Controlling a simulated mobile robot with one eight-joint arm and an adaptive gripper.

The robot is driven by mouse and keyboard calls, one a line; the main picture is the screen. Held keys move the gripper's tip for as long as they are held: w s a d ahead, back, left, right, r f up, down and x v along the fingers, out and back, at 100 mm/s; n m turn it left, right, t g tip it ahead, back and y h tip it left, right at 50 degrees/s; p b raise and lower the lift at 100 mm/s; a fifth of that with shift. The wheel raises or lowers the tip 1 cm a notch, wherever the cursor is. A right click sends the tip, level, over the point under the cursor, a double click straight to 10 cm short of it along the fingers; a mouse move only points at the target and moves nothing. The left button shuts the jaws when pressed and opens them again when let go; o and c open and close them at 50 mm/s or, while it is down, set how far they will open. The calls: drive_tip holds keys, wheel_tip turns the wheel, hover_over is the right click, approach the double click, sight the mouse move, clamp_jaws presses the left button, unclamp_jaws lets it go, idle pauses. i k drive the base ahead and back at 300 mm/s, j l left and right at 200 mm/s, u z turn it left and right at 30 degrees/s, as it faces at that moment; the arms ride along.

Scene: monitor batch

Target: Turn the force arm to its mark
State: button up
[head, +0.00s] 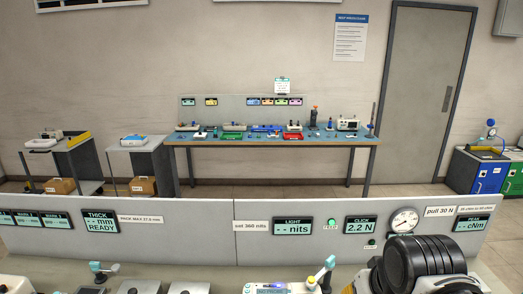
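No part in view is labelled as the force arm, so I cannot tell for certain which it is. A white lever with a teal tip (328,263) stands tilted up to the right on a small white device at the bottom centre. Another teal-topped handle (97,267) stands at the bottom left. A round dial gauge (404,220) sits behind, by a "pull 30 N" label (440,211). I can make out no mark for the arm. A black ribbed part of my arm covers the bench's lower right. My gripper is not in view.
A low grey panel (190,238) with displays runs across behind the near bench. The light display reads "-- nits" and the click display 2.2 N. A blue-topped workbench (340,140) with small devices stands beyond. Open floor lies between them.

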sight(329, 263)
drive_tip(key=i+l+u, duration=0.2)
drive_tip(key=u, duration=0.2)
drive_tip(key=i+l+u, duration=0.2)
drive_tip(key=l+u, duration=0.15)
